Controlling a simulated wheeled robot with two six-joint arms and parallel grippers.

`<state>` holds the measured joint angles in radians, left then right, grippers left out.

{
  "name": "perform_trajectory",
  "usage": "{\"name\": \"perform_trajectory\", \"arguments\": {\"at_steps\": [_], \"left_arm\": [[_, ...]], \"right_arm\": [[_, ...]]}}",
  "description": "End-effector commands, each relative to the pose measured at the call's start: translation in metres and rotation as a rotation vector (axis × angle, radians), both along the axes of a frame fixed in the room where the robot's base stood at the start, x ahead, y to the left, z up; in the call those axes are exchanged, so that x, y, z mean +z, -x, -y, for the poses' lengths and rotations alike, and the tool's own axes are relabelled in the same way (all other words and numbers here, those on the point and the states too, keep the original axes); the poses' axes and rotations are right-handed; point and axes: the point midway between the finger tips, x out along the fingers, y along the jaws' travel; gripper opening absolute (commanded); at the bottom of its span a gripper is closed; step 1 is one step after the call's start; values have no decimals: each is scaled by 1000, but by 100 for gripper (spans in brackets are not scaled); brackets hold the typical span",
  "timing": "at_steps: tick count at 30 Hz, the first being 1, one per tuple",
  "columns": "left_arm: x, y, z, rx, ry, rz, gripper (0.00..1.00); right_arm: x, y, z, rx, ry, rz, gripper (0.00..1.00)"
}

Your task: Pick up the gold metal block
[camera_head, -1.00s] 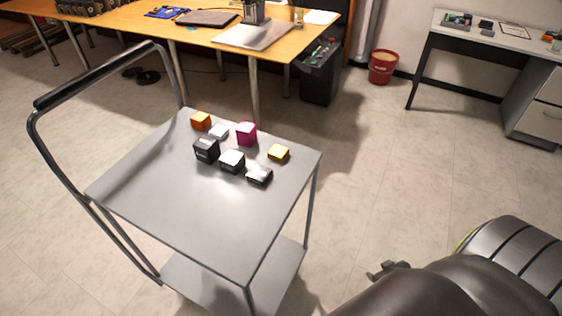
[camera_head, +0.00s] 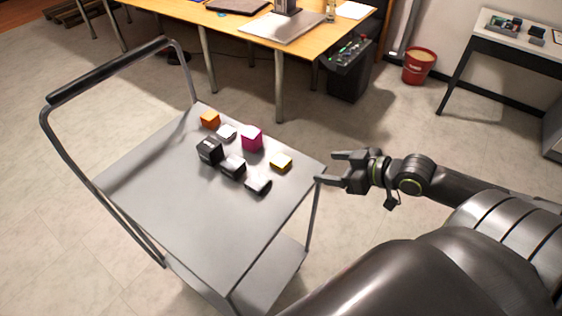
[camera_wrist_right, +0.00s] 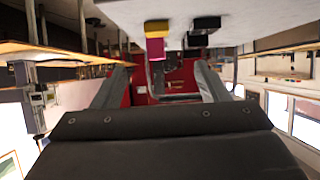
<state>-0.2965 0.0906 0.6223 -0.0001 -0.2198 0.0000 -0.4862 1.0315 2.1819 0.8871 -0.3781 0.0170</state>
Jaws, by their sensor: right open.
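The gold metal block (camera_head: 281,163) is a small yellow cube near the right edge of the grey cart top (camera_head: 170,215). In the right wrist view, which looks upside down, the gold block (camera_wrist_right: 156,27) shows near the top. My right gripper (camera_head: 327,167) is at the cart's right edge, to the right of the gold block and apart from it. Its two fingers are spread with nothing between them; in the wrist view the open right gripper (camera_wrist_right: 163,75) points toward the blocks. My left gripper is not in view.
Beside the gold block stand a magenta block (camera_head: 251,139), an orange block (camera_head: 210,119), a light block (camera_head: 227,132) and several dark ones, such as a black block (camera_head: 209,150). A black cart handle (camera_head: 112,70) rises at the left. The cart's front half is bare.

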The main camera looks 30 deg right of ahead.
Motion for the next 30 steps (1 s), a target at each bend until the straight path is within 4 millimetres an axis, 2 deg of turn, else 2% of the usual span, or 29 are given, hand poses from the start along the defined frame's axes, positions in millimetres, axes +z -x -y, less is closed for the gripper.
{"name": "perform_trajectory", "arguments": {"at_steps": [2, 7, 21, 30], "left_arm": [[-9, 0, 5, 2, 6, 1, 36], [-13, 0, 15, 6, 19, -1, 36], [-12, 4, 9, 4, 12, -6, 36], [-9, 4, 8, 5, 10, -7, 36]], "right_arm": [[-8, -11, -5, -1, -6, 5, 68], [-18, -30, -12, -2, -6, 4, 68], [-46, -81, -32, -3, -4, 3, 68], [-55, -95, -37, -2, -2, 0, 68]]}}
